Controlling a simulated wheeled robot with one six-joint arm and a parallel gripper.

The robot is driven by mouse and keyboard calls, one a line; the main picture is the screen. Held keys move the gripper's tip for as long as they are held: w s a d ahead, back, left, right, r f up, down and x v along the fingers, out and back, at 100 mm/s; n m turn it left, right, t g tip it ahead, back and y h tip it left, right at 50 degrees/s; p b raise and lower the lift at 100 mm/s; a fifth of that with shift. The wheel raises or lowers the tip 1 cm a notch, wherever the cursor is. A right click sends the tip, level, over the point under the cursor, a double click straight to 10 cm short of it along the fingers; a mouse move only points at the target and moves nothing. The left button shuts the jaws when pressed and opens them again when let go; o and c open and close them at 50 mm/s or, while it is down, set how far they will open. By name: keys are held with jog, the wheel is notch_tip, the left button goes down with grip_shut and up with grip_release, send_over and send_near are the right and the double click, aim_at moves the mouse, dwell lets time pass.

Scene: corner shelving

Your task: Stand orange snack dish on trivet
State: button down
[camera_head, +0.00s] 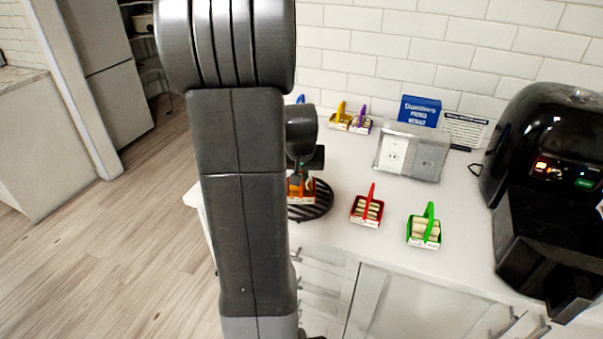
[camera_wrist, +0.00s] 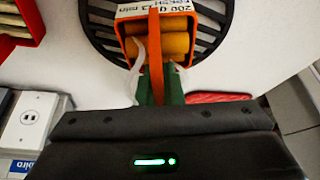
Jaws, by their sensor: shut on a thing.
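The orange snack dish (camera_head: 309,187) holds rolled snacks and has an upright orange handle. In the wrist view the dish (camera_wrist: 125,29) is upright within the outline of the trivet, a dark round slatted disc (camera_wrist: 100,38). The trivet (camera_head: 322,205) lies near the counter's left end, partly hidden by my arm in the head view. My gripper (camera_wrist: 153,88) is shut on the dish's handle. I cannot tell whether the dish's base touches the trivet or hangs just above it.
A red dish (camera_head: 361,212) and a green dish (camera_head: 416,232) stand to the right. Yellow (camera_head: 341,121) and purple (camera_head: 361,127) dishes, a blue box (camera_head: 420,108) and a grey socket box (camera_head: 430,157) are behind. A black air fryer (camera_head: 540,120) stands far right.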

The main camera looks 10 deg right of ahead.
jog(key=c, duration=1.5)
grip_release()
jog(key=v, duration=1.3)
jog(key=shift+s+a+r, duration=0.1)
jog(key=shift+s+r, duration=0.1)
jog(key=shift+r, duration=0.15)
jog(key=x, duration=1.3)
jog(key=shift+w+f, duration=0.15)
jog(key=shift+f, duration=0.1)
jog(key=shift+w, duration=0.1)
